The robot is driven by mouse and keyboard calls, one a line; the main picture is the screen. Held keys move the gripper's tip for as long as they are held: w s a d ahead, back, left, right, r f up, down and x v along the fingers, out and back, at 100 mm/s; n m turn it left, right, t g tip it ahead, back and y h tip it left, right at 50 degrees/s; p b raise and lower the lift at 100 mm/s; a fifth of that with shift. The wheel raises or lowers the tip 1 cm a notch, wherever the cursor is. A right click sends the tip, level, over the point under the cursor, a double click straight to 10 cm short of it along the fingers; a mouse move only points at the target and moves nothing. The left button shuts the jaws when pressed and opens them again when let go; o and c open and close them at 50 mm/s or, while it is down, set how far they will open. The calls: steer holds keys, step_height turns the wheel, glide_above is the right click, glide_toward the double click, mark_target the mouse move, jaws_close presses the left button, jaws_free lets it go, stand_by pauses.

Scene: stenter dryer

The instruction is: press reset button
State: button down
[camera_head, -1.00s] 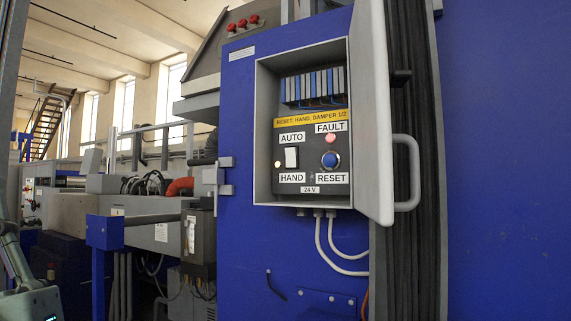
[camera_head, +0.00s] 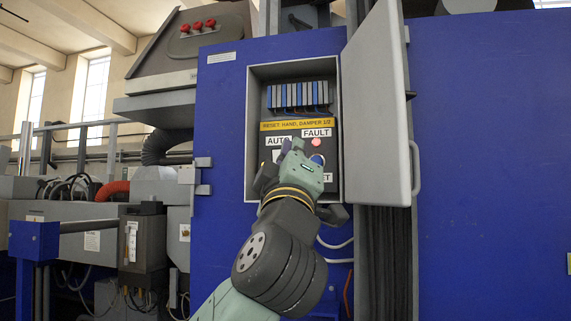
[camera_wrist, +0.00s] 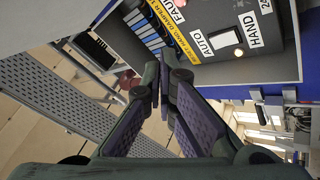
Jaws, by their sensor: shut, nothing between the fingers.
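The control panel (camera_head: 331,130) sits inside an open grey box on the blue machine. The blue reset button (camera_head: 318,158) shows only in part, at the right edge of my gripper. The RESET label is mostly covered. The fault lamp (camera_head: 316,142) glows pink above the button. My gripper (camera_head: 291,146) is in front of the panel, shut and empty. In the wrist view my gripper (camera_wrist: 162,98) has its fingertips together, and the AUTO/HAND switch (camera_wrist: 224,39) is beyond them. The reset button is not visible there, and I cannot tell whether anything touches the panel.
The box door (camera_head: 378,110) stands open to the right of the panel, with its handle (camera_head: 415,168) on the outer edge. A row of grey and blue modules (camera_head: 297,96) is above the yellow label (camera_head: 298,125). White cables (camera_head: 335,244) hang below the box.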

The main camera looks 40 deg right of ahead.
steer(key=shift+s+d+f, duration=0.1)
steer(key=shift+d, duration=0.2)
steer(key=w+d+p, duration=0.2)
steer(key=w+d, duration=0.3)
steer(key=d, duration=0.1)
steer(key=shift+w+d, duration=0.25)
steer(key=shift+w, duration=0.15)
steer(key=shift+w+d, duration=0.1)
steer(key=shift+d, duration=0.05)
stand_by(1.4)
steer(key=shift+w+d, duration=0.15)
steer(key=shift+d, duration=0.05)
